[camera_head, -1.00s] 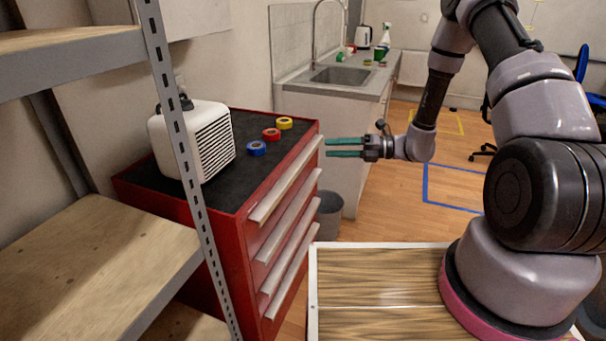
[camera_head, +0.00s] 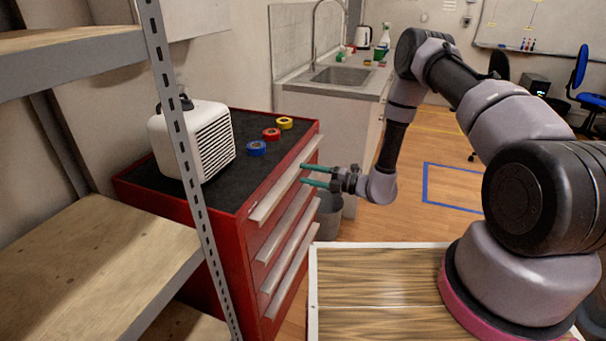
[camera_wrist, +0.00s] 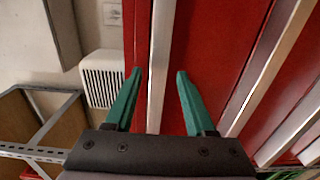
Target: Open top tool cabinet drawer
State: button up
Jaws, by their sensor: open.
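The red tool cabinet (camera_head: 232,248) stands left of centre in the head view, its drawers closed. The top drawer's long silver handle (camera_head: 286,180) runs along the upper front edge. My gripper (camera_head: 310,176) is open, with green fingers pointing left at the cabinet front, close to the far part of the top handle. In the wrist view a silver handle (camera_wrist: 159,60) passes between the open fingers (camera_wrist: 153,84), nearer the left one. Whether the fingers reach around it or touch it I cannot tell.
A white heater-like box (camera_head: 206,140) and blue, red and yellow tape rolls (camera_head: 271,134) sit on the cabinet top. A metal-framed wooden shelf (camera_head: 95,255) stands in front at left. A grey bin (camera_head: 328,214) and sink counter (camera_head: 340,80) are behind the gripper.

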jog(key=shift+x, duration=1)
jog(key=shift+c, duration=0.3)
grip_shut()
jog(key=shift+s+d+f, duration=0.15)
jog(key=shift+f, duration=0.05)
